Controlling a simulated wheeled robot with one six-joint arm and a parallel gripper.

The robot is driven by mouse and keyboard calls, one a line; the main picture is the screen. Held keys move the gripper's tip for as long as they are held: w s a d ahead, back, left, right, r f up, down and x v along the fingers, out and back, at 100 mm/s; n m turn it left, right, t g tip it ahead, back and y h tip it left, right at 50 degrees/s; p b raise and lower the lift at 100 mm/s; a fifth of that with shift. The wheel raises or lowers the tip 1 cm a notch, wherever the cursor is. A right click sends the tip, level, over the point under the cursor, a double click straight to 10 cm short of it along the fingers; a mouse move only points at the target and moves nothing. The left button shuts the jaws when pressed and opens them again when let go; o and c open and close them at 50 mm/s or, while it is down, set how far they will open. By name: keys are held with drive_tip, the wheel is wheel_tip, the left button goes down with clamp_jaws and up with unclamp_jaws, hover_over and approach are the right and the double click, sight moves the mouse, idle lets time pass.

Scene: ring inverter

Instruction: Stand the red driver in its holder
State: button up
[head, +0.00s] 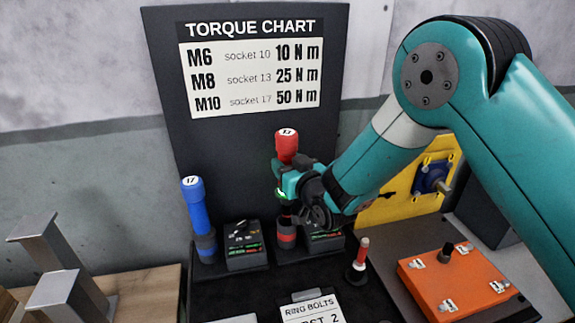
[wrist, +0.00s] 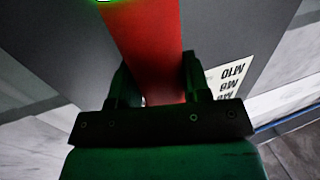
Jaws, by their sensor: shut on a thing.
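In the wrist view the red handle (wrist: 150,50) runs up from between the two fingers (wrist: 158,92). The holder, a dark collar with a red band (head: 286,236), is directly below the gripper. The driver's lower part is dark and partly hidden by the gripper; I cannot tell whether its tip is inside the collar. The red top is clearly higher than the blue driver's.
A blue driver (head: 193,205) marked 17 stands in a collar at left. Dark socket boxes (head: 243,252) flank the red-banded collar. The torque chart board (head: 250,140) rises behind.

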drive_tip(key=shift+f+b, duration=4.15)
drive_tip(key=shift+f, duration=0.15)
drive_tip(key=shift+f+b, duration=0.2)
drive_tip(key=shift+b, duration=0.1)
drive_tip(key=o, duration=1.1)
drive_tip(key=shift+o, duration=0.2)
drive_tip(key=shift+f, duration=0.2)
drive_tip(key=s+d+r+g+h+b, duration=0.1)
drive_tip(key=s+d+g, duration=0.4)
drive_tip(key=s, duration=0.7)
drive_tip(key=s+d+r+g+h+b, duration=0.2)
drive_tip(key=s+d+g, duration=0.3)
drive_tip(key=s, duration=0.7)
drive_tip(key=s+d+r+g+h+b, duration=0.1)
drive_tip(key=s+d+g, duration=0.4)
drive_tip(key=s, duration=0.6)
drive_tip(key=shift+s+d+r+n+h+b, duration=0.45)
drive_tip(key=shift+d+r, duration=0.35)
drive_tip(key=shift+d, duration=0.3)
